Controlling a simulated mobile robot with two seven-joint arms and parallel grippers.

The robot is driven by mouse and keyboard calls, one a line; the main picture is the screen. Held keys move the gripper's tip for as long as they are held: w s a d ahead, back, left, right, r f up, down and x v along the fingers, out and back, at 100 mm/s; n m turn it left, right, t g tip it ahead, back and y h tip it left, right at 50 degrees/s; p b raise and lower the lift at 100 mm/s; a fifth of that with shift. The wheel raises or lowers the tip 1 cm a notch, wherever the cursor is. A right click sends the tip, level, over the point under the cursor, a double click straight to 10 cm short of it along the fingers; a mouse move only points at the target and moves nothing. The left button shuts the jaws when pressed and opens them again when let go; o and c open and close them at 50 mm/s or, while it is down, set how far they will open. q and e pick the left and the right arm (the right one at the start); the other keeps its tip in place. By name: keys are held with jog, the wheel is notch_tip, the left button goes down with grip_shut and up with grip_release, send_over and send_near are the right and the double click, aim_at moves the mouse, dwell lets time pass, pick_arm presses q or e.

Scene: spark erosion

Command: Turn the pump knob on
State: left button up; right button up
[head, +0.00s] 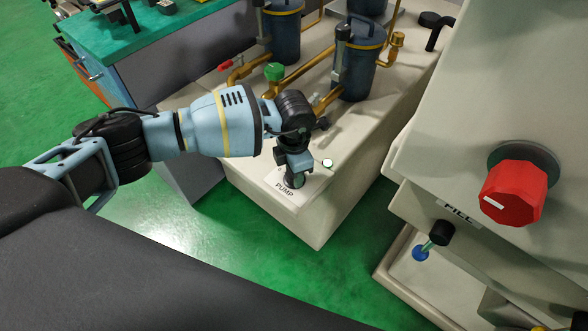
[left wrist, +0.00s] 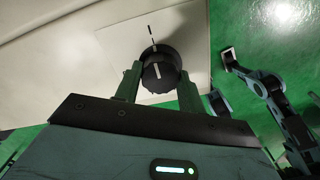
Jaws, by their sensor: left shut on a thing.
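The pump knob (left wrist: 160,68) is a dark round knob with a white line on its face, seen in the left wrist view. It stands on a pale plate (left wrist: 115,48) with a short dark mark beside it, and the white line runs roughly in line with that mark. In the head view the knob (head: 297,181) is mostly hidden by my left gripper (head: 293,167), just above the PUMP label. In the left wrist view the fingers of my left gripper (left wrist: 158,88) are on both sides of the knob, shut on it.
A small pale green button (head: 327,163) lies beside the gripper on the cream tank top (head: 340,135). Blue filter canisters (head: 361,65), brass pipes and a green valve knob (head: 274,72) stand behind. A machine with a big red knob (head: 513,193) is at right. Green floor lies in front.

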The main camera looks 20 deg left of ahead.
pick_arm(q)
jog(key=o, duration=1)
jog(key=shift+c, duration=0.2)
jog(key=shift+r, duration=0.1)
notch_tip(320, 180, up, 8)
jog(key=shift+f, duration=0.15)
jog(key=shift+f, duration=0.1)
